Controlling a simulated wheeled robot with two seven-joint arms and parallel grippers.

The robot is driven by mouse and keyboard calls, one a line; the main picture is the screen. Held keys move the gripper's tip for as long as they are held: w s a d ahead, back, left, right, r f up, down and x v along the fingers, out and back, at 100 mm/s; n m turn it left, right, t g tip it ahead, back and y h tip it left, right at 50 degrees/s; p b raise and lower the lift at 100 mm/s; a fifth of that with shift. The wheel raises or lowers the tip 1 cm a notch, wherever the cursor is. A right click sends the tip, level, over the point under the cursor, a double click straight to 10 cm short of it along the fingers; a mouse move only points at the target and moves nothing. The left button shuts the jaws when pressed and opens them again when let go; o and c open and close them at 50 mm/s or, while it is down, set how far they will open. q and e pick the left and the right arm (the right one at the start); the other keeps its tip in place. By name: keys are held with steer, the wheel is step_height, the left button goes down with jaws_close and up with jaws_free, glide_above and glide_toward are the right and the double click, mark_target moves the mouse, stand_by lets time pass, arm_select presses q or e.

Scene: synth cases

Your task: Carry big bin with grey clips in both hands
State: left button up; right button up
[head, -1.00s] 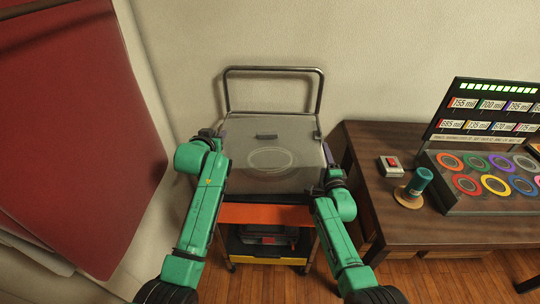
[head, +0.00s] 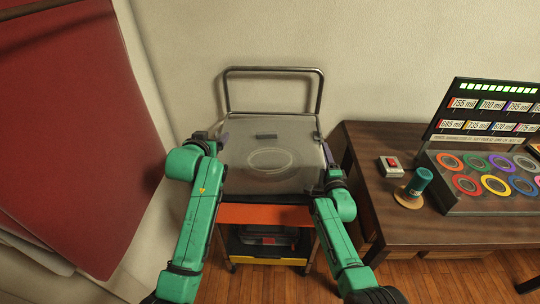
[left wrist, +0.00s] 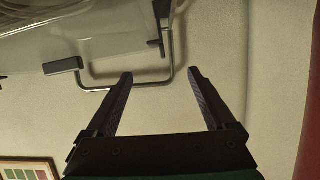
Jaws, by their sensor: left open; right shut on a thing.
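The big bin (head: 240,178) is translucent grey with a round mark on its lid. It sits on top of a cart, and a dark grey clip (head: 266,136) shows at its far edge. My left gripper (head: 223,138) is at the bin's far left corner. In the left wrist view its two fingers (left wrist: 161,78) are spread with nothing between them, and part of the bin (left wrist: 100,35) shows above them. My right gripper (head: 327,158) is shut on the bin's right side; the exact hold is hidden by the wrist.
The cart has a metal push handle (head: 273,70) at the back and an orange edge (head: 262,214). A dark wooden table (head: 385,225) stands close on the right, with a red-button box (head: 391,166) and a coloured-ring panel (head: 480,205). A red board (head: 75,130) is at left.

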arm_select(q)
steer(key=v, duration=0.5)
steer(key=shift+s, duration=0.35)
arm_select(e)
steer(key=shift+g, duration=0.4)
steer(key=f, duration=0.2)
steer(key=s+f, duration=0.1)
steer(key=shift+s+a+f, duration=0.15)
steer(key=shift+a+f, duration=0.05)
steer(key=shift+f, duration=0.2)
arm_select(q)
steer(key=shift+w+f, duration=0.25)
steer(key=shift+w, duration=0.2)
arm_select(e)
steer(key=shift+s+f, duration=0.1)
steer(key=shift+s, duration=0.2)
steer(key=shift+t, duration=0.3)
steer(key=s, duration=0.2)
steer(key=s+r, duration=0.1)
steer(key=s, duration=0.1)
steer(key=s+r, duration=0.1)
steer(key=s, duration=0.1)
steer(key=shift+d+r, duration=0.25)
steer(key=shift+d, duration=0.15)
arm_select(q)
steer(key=shift+w, duration=0.1)
arm_select(e)
steer(key=shift+d+r, duration=0.1)
steer(key=shift+r, duration=0.3)
